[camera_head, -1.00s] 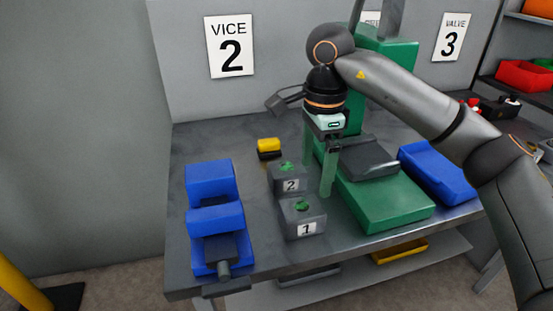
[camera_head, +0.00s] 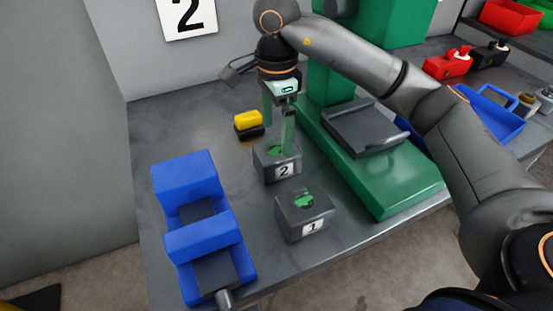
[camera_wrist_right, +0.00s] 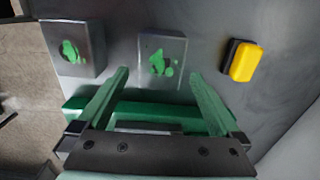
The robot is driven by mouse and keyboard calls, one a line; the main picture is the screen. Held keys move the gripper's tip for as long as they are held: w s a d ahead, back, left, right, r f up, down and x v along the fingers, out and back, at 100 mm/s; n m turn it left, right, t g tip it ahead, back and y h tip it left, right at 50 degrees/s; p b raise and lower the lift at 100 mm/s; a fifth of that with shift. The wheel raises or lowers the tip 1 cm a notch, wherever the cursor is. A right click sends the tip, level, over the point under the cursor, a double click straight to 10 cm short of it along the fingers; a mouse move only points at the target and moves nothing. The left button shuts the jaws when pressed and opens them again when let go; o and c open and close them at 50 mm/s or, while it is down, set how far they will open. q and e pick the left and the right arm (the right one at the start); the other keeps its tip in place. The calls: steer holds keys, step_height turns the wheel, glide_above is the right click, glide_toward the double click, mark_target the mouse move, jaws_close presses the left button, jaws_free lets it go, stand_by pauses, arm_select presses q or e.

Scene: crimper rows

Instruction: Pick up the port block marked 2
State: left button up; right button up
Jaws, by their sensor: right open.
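The port block marked 2 (camera_head: 278,168) is a dark grey block with a green patch on top and a white label on its front. It stands on the grey bench, behind the block marked 1 (camera_head: 305,216). My right gripper (camera_head: 277,137) is open and points down over block 2, one finger overlapping its top in the head view. In the right wrist view, block 2 (camera_wrist_right: 162,58) lies just beyond and between the open fingertips (camera_wrist_right: 160,73), with block 1 (camera_wrist_right: 77,48) to its left. I cannot tell whether a finger touches block 2. My left gripper is not in view.
A blue vice (camera_head: 205,228) stands left of the blocks. A yellow and black item (camera_head: 248,124) lies behind block 2. A green machine (camera_head: 385,190) stands close on the right. Bare bench (camera_head: 160,125) shows at the back left.

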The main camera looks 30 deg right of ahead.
mark_target(277, 149)
steer(key=shift+d+f, duration=0.1)
steer(key=shift+f, duration=3)
steer(key=shift+c, duration=0.2)
jaws_close()
steer(key=shift+w+r, duration=0.15)
